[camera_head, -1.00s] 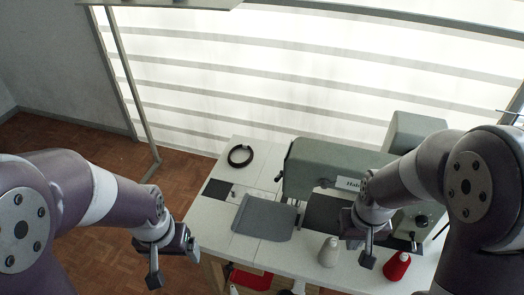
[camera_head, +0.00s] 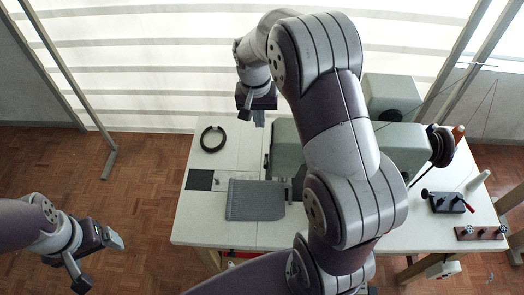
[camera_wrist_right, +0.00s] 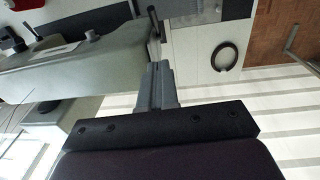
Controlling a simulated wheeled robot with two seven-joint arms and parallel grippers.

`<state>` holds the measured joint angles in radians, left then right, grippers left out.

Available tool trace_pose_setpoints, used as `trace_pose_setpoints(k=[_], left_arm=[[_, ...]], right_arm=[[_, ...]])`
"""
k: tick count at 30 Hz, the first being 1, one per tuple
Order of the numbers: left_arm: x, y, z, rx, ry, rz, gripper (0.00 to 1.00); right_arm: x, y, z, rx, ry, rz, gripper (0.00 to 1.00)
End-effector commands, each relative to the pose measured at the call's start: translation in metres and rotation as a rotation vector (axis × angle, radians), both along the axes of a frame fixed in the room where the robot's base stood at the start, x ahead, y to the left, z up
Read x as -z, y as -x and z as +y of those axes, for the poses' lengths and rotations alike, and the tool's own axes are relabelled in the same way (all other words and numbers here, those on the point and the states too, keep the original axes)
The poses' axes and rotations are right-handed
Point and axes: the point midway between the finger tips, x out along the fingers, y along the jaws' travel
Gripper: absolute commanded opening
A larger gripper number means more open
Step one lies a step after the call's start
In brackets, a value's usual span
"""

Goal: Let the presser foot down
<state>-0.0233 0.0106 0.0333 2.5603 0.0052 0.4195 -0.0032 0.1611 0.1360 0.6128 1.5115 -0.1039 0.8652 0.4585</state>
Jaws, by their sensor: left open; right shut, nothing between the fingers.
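The grey-green sewing machine (camera_head: 287,145) stands on the white table, its middle hidden behind my right arm. A dark rod, possibly the presser lifter, sticks out at the end of its head (camera_wrist_right: 153,22) in the right wrist view. I cannot make out the presser foot itself. Grey cloth (camera_head: 255,200) lies flat in front of the head. My right gripper (camera_head: 254,116) is shut and empty, behind the machine head; its fingers (camera_wrist_right: 158,72) point toward the rod, apparently apart from it. My left gripper (camera_head: 101,263) is open and empty, off the table's left side.
A black ring (camera_head: 212,139) lies on the table's back left, with a dark square (camera_head: 199,180) before it. At right are a dark block with a red-tipped lever (camera_head: 447,202), a white cone (camera_head: 478,180) and a small wooden stand (camera_head: 480,233). A bright slatted screen stands behind.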

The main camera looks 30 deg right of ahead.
Motion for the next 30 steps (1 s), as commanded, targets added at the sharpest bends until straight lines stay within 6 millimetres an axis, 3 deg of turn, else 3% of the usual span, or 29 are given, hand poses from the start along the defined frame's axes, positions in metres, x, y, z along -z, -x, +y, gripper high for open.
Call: trace_pose_setpoints(k=[5, 15, 22, 30], left_arm=[[-0.010, 0.000, 0.000, 0.000, 0.000, 0.000, 0.88], [-0.032, 0.000, 0.000, 0.000, 0.000, 0.000, 0.88], [-0.046, 0.000, 0.000, 0.000, 0.000, 0.000, 0.88], [-0.047, 0.000, 0.000, 0.000, 0.000, 0.000, 0.88]], right_arm=[[0.023, 0.001, -0.002, -0.001, -0.001, 0.006, 0.00], [0.096, 0.001, -0.008, -0.002, -0.002, 0.005, 0.00], [0.122, 0.018, -0.004, -0.002, 0.000, 0.002, 0.00], [0.130, 0.022, -0.003, -0.002, 0.000, 0.000, 0.00]])
